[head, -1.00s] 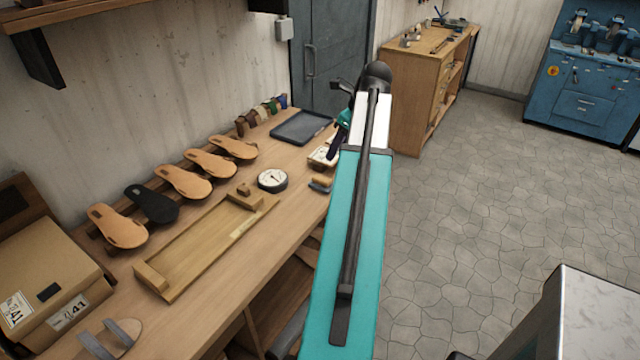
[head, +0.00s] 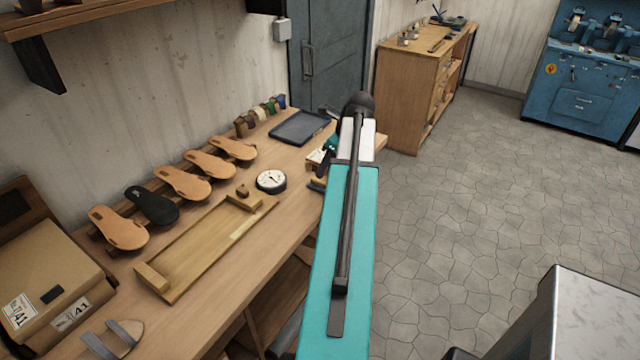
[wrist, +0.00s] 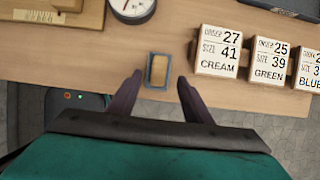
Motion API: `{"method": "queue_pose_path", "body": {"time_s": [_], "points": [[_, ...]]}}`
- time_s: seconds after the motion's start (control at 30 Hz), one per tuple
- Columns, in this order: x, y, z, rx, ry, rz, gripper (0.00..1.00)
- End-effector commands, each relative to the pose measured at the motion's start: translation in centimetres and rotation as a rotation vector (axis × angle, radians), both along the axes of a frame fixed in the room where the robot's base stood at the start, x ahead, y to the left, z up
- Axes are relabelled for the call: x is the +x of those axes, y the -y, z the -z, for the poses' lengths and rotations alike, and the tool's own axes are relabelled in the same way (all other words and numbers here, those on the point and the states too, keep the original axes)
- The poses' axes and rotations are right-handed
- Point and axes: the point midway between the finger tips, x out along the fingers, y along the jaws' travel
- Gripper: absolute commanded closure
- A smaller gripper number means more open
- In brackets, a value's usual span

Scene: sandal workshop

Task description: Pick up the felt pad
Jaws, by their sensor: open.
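A small tan block with a blue-grey border (wrist: 158,70), which looks like the felt pad, lies on the wooden bench (wrist: 85,66) near its front edge. In the head view only a sliver of this pad (head: 316,184) shows beside my arm. My gripper (wrist: 157,80) is open and empty. In the wrist view its two dark fingers point towards the pad, with the pad between and just beyond their tips. In the head view my arm hides most of the gripper.
White order blocks (wrist: 219,52) stand right of the pad. A round dial gauge (head: 271,181) and a wooden frame (head: 165,284) lie to its left. A dark tray (head: 325,123) and a row of sandal soles (head: 184,184) lie farther back. Open floor lies right.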

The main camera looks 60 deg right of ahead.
Motion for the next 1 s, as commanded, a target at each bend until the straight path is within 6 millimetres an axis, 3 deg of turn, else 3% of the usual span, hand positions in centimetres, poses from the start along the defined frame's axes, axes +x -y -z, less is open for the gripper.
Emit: {"method": "queue_pose_path", "body": {"time_s": [0.63, 1.0], "points": [[0.4, -0.1, 0.9, 0.002, -0.001, -0.001, 0.55], [1.2, -0.2, 3.4, 0.003, -0.001, -0.001, 0.55]]}}
